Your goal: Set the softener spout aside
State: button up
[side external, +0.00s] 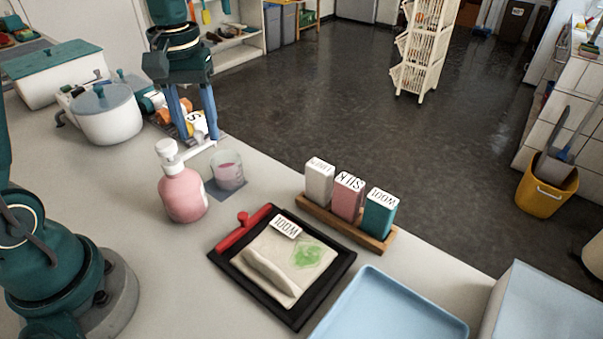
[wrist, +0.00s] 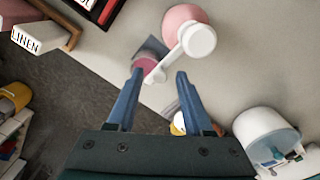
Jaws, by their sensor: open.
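The pink softener bottle (side external: 182,194) stands upright on the counter; in the wrist view its body (wrist: 180,20) shows behind the white pump head. Its white spout (side external: 195,150) points right toward a clear cup (side external: 228,172) with pink contents, which stands on a grey-blue square. In the wrist view the spout (wrist: 178,58) reaches down-left across the cup (wrist: 145,63). My gripper (side external: 198,135) is open, fingers pointing down near the spout's tip. In the wrist view the tip appears between the fingertips (wrist: 160,75), with gaps on both sides; whether it is level with them is unclear.
A black tray (side external: 321,279) with a folded, green-stained cloth lies in front of the cup. A wooden rack (side external: 379,245) holds three labelled boxes. A blue tray (side external: 400,310) is at the front right.

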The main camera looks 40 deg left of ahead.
grip_shut()
dwell(1.3)
